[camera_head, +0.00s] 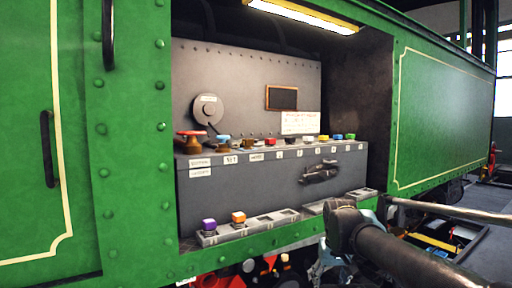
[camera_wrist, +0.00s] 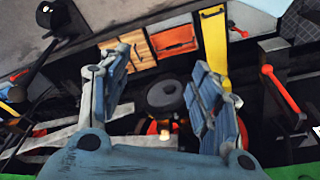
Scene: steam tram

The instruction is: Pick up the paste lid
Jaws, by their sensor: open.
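I cannot tell which thing is the paste lid; no readable label names it. A purple cap (camera_head: 208,224) and an orange cap (camera_head: 238,217) sit on the low tray in front. My gripper (camera_wrist: 163,88) is open in the wrist view, its blue fingers wide apart and nothing held. A dark grey round piece (camera_wrist: 165,95) shows between the fingers, apparently beyond them.
The caps stand in a recess of the green tram wall (camera_head: 130,130). The grey box (camera_head: 260,185) has a dark handle (camera_head: 320,172). A low tray (camera_head: 270,222) with sockets runs along the recess's front edge. Orange panels (camera_wrist: 173,40) and a yellow bar (camera_wrist: 214,45) lie beyond my gripper.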

